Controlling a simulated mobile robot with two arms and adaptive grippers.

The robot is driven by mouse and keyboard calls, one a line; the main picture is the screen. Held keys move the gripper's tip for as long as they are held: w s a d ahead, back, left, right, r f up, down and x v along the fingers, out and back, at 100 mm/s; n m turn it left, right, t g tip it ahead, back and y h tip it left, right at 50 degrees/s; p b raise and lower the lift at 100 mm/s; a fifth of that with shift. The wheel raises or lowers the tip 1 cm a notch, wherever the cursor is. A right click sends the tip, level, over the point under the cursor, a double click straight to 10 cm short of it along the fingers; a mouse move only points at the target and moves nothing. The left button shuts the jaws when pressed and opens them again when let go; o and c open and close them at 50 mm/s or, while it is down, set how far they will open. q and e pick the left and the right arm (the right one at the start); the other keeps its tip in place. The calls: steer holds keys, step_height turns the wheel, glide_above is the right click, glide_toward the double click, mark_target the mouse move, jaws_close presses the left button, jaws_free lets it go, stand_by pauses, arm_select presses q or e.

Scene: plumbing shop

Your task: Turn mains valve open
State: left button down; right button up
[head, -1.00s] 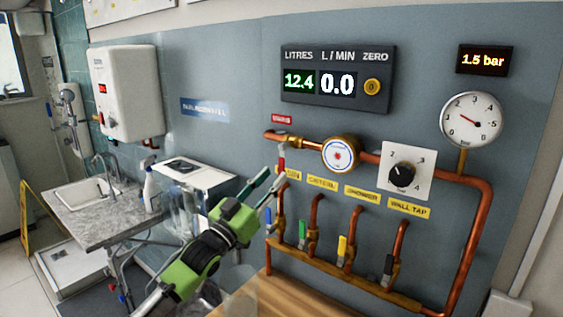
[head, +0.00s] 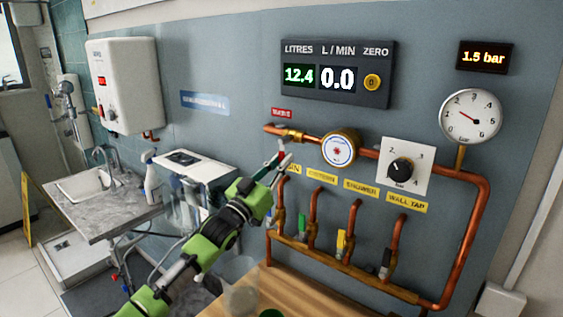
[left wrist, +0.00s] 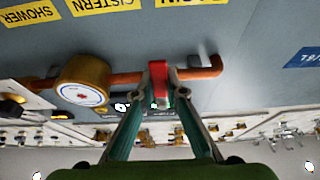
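The mains valve sits on the copper pipe under the red label, left of the round meter. Its red lever (head: 281,153) points down, across the pipe. In the left wrist view the red lever (left wrist: 159,78) stands between my left fingertips. My left gripper (head: 280,165) is at the lever, its fingers apart on either side of it; it also shows in the left wrist view (left wrist: 160,95). Small gaps seem to show beside the lever, and I cannot tell whether either tip touches it. The flow display (head: 337,76) reads 0.0. My right gripper is not in view.
The round meter (head: 340,149) and a dial knob (head: 401,171) are right of the valve. Below are several branch taps with coloured levers, such as a yellow one (head: 341,243). A pressure gauge (head: 470,117) is at right. A wooden bench top (head: 300,292) lies below.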

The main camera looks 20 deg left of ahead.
arm_select(q)
steer(key=shift+a+m, duration=0.1)
steer(key=shift+m, duration=0.2)
steer(key=shift+a, duration=0.1)
steer(key=shift+w+a+r+m+g+h+p, duration=0.3)
steer(key=shift+a+r+m+g+h+p, duration=0.75)
steer(key=shift+m, duration=2.45)
steer(key=shift+w+a+r+m+g+h+p, duration=0.5)
steer(key=shift+m+g, duration=0.9)
steer(key=shift+m, duration=2.1)
steer(key=shift+w+a+r+m+g+h+p, duration=0.1)
steer(key=shift+a+r+m+g+h+p, duration=0.7)
steer(key=shift+m, duration=2.7)
steer(key=shift+r+g, duration=0.25)
steer(key=shift+g, duration=0.2)
steer(key=c, duration=2)
jaws_free()
